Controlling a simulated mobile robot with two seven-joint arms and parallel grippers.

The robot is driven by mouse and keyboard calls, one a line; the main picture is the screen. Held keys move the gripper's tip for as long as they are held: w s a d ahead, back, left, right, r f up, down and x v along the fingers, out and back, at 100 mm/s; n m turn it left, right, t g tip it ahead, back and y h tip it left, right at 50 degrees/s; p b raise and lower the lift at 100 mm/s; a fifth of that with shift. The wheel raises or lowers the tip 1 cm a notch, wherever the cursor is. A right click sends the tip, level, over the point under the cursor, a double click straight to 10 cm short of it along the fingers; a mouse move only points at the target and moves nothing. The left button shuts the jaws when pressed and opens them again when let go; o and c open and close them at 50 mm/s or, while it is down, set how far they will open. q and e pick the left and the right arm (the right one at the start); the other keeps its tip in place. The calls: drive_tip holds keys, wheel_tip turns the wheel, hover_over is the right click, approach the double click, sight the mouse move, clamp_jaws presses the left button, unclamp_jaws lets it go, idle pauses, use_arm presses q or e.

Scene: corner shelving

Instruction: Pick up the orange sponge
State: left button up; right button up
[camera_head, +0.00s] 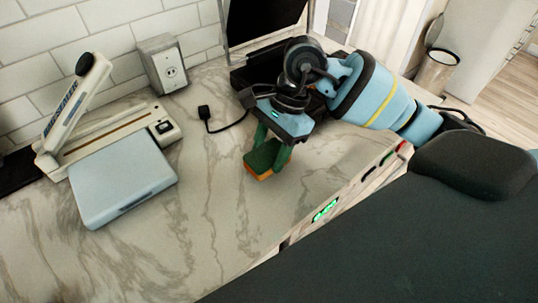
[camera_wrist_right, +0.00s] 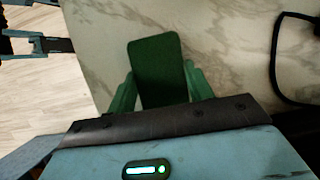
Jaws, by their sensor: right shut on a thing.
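The sponge (camera_head: 261,162) has a dark green top and an orange lower side in the head view. My right gripper (camera_head: 269,152) is above the marble counter with its green fingers on either side of the sponge, shut on it. In the right wrist view the sponge's green face (camera_wrist_right: 158,70) shows between the two green fingers (camera_wrist_right: 158,92). I cannot tell whether the sponge touches the counter.
A vacuum sealer (camera_head: 110,132) and a pale blue flat box (camera_head: 124,180) stand at the left on the counter (camera_head: 200,240). A wall outlet (camera_head: 163,64) and a black plug with cable (camera_head: 205,112) are behind. The counter's front middle is clear.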

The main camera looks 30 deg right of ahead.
drive_tip(key=s, duration=0.4)
drive_tip(key=s+r+b, duration=0.1)
drive_tip(key=s, duration=0.4)
drive_tip(key=s+r, duration=0.1)
drive_tip(key=s, duration=0.3)
drive_tip(key=shift+s+d+b, duration=0.15)
drive_tip(key=shift+b, duration=0.2)
use_arm(q)
drive_tip(key=shift+t, duration=0.5)
drive_tip(key=shift+w+a+r+p, duration=0.1)
drive_tip(key=shift+w+r+p, duration=0.45)
drive_tip(key=shift+r+p, duration=0.35)
drive_tip(key=shift+w+a+r+p, duration=0.1)
drive_tip(key=shift+w+r+p, duration=0.4)
drive_tip(key=shift+r+p, duration=0.35)
drive_tip(key=shift+w+r+p, duration=0.55)
drive_tip(key=shift+r+p, duration=0.1)
drive_tip(key=shift+p, duration=0.4)
use_arm(e)
drive_tip(key=shift+s+r, duration=0.15)
drive_tip(key=shift+s, duration=0.55)
drive_tip(key=shift+s+r, duration=0.15)
drive_tip(key=shift+s, duration=0.5)
